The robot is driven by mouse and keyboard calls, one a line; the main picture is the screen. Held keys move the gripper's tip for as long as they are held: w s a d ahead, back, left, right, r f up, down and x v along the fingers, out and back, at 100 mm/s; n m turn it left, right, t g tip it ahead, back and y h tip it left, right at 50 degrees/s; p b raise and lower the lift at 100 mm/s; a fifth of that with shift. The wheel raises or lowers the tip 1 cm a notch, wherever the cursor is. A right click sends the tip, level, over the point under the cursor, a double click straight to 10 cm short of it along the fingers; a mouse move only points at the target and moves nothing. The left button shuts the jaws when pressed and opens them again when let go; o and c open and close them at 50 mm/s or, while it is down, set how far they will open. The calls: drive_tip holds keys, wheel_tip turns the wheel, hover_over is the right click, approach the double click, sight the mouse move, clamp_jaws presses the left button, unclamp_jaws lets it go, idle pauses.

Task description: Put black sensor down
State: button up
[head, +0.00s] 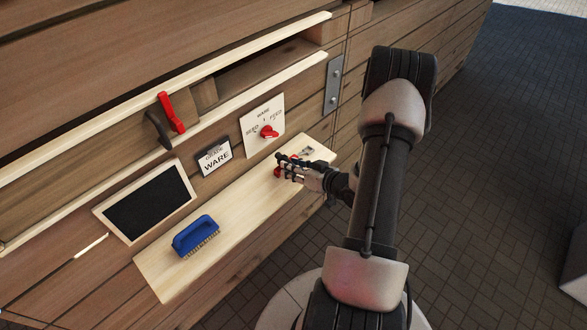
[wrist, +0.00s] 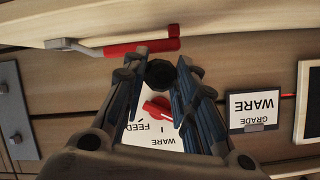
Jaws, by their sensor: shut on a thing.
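My gripper (wrist: 160,80) is shut on the black sensor (wrist: 160,73), a small dark, many-sided piece between the fingertips in the wrist view. In the head view my gripper (head: 284,166) is over the right part of a pale wooden shelf (head: 155,277), with its fingers pointing left. There the sensor is hard to tell from the dark fingers. I cannot tell whether it touches the shelf.
A blue brush (head: 195,234) lies on the shelf's left part, with bare wood between it and my gripper. Small red items (head: 278,172) show by the fingers. Behind are a dial plate (head: 256,118), a WARE sign (head: 214,158), a blackboard (head: 149,205) and a red-handled lever (head: 172,113).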

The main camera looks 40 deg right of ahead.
drive_tip(key=shift+f+b, duration=0.3)
drive_tip(key=shift+f, duration=0.15)
drive_tip(key=o, duration=1)
drive_tip(key=shift+r, duration=0.1)
